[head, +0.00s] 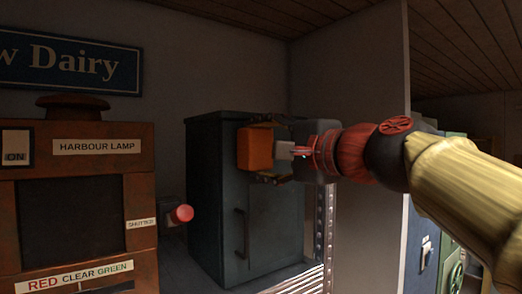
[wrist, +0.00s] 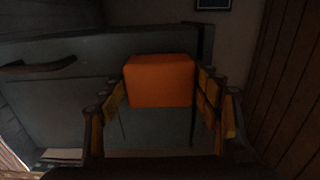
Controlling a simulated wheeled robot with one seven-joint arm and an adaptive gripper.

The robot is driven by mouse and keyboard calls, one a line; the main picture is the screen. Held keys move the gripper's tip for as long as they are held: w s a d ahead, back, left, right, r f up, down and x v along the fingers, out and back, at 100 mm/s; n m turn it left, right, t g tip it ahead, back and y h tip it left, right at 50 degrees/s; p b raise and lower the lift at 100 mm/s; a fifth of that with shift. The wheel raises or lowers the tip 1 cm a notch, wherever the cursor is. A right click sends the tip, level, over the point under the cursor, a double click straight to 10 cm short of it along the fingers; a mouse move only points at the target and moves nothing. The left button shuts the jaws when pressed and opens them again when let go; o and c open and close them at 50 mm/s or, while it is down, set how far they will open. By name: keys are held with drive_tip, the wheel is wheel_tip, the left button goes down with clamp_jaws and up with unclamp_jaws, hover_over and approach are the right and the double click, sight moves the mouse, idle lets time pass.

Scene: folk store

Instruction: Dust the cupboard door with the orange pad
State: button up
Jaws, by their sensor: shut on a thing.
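The orange pad (head: 255,148) is a block-shaped piece held by my gripper (head: 268,152). It shows large in the wrist view (wrist: 159,80), between the two yellowish fingers of my gripper (wrist: 165,105). The cupboard (head: 208,190) is a dark grey box, and its door (head: 262,220) has a vertical handle (head: 241,234). The pad is in front of the door's upper part in the head view. I cannot tell whether it touches the door. In the wrist view the door (wrist: 70,95) spreads behind the pad, with the handle (wrist: 38,66) at the left.
A rusty lamp housing labelled Harbour Lamp (head: 95,180) stands at the left, with a red knob (head: 181,214) at its right side. A pale wall panel (head: 370,120) stands right of the cupboard, behind my arm. A ridged metal strip (head: 300,280) lies below the cupboard.

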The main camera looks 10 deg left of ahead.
drive_tip(key=shift+w+d+f+b, duration=0.1)
drive_tip(key=shift+w+d+b, duration=0.35)
drive_tip(key=shift+w+d, duration=0.9)
drive_tip(key=shift+s+a, duration=1.35)
drive_tip(key=shift+a, duration=0.2)
drive_tip(key=shift+d, duration=0.1)
drive_tip(key=shift+s+d+f, duration=0.1)
drive_tip(key=shift+s+d, duration=0.15)
drive_tip(key=shift+s, duration=0.15)
drive_tip(key=shift+b+v, duration=1)
drive_tip(key=shift+v, duration=1.4)
drive_tip(key=shift+b+v, duration=0.65)
drive_tip(key=shift+v, duration=0.85)
